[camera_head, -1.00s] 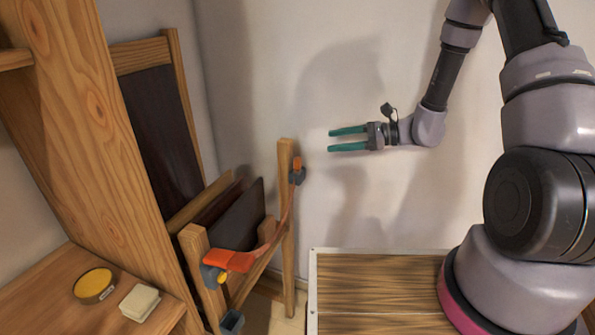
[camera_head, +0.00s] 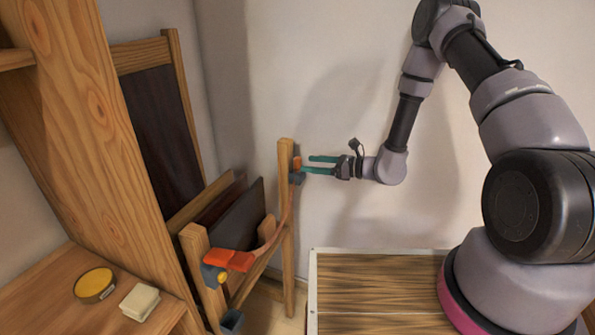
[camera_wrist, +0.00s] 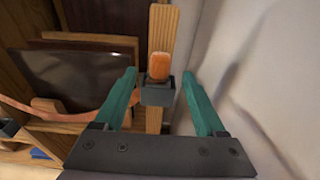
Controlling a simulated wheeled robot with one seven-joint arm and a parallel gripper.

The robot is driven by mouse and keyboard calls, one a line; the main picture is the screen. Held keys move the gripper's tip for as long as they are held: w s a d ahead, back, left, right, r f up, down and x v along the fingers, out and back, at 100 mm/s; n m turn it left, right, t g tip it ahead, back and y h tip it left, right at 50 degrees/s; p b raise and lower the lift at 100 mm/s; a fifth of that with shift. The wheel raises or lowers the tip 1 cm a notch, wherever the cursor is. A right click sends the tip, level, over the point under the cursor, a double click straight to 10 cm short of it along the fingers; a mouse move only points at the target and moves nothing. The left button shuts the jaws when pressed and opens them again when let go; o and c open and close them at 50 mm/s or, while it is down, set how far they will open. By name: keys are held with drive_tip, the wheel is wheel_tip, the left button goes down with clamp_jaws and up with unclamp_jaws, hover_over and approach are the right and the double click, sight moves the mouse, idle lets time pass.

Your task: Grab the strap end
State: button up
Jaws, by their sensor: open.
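The strap end (camera_wrist: 158,66) is a short orange tab standing up out of a dark grey clip on a wooden post. In the head view the orange tab (camera_head: 297,163) shows near the top of that post. My gripper (camera_head: 306,165) has green fingers and is open. In the wrist view its fingers (camera_wrist: 160,85) point at the post, one on each side of the tab with gaps between. Whether the fingertips reach as far as the tab is hard to tell. The orange strap (camera_head: 286,208) runs down from the clip toward an orange pad at the lower left.
The wooden rack post (camera_head: 287,240) stands left of my gripper, with dark panels (camera_head: 236,222) behind. A wall is close on the right in the wrist view. A yellow tin (camera_head: 94,284) and a pale block (camera_head: 139,302) sit on the shelf.

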sight(301, 163)
drive_tip(key=shift+x, duration=1.6)
clamp_jaws()
